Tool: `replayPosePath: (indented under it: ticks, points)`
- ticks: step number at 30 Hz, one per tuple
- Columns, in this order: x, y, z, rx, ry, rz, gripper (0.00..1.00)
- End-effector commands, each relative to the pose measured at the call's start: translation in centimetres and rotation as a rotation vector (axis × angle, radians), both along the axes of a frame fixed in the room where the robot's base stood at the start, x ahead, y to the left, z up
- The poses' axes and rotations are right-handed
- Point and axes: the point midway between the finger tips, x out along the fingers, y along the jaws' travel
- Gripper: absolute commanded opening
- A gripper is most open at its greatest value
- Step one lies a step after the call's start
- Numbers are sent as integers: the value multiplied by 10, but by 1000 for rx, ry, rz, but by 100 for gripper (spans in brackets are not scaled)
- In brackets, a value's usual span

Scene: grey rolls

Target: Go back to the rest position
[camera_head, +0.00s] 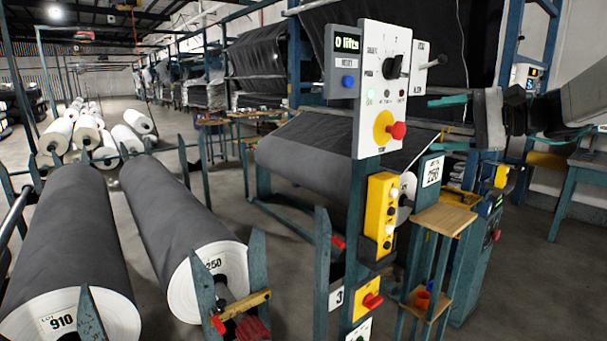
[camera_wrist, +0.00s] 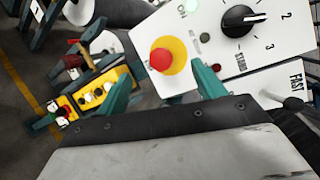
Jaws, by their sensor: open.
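My gripper (camera_head: 432,124) is at the right of the white control panel (camera_head: 372,85) in the head view, with its teal fingers spread and pointing at the panel. It is open and empty. In the wrist view, the teal fingers (camera_wrist: 163,88) frame the red button (camera_wrist: 162,59) on its yellow disc, with a visible gap before the panel. The panel carries a black rotary knob (camera_wrist: 238,20) and a lever (camera_wrist: 293,103) marked FAST. A small display (camera_head: 347,43) reads "0 lifts", above a blue button (camera_head: 348,81).
A yellow button box (camera_head: 381,216) hangs on the post below the panel. A wooden-topped stand (camera_head: 444,219) is close beside it. Large grey rolls (camera_head: 165,215) lie at the left, and another roll (camera_head: 310,172) sits behind the panel. Open floor (camera_head: 215,190) lies between them.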

Motion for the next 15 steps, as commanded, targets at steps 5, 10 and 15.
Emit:
replayPosePath:
  ticks: [5, 10, 15]
  points:
    - [-93, 43, -94, -410, 172, 164, 69]
    - [-200, 53, -166, -847, 243, 372, 69]
    - [-284, 36, -209, -1238, 210, 560, 69]
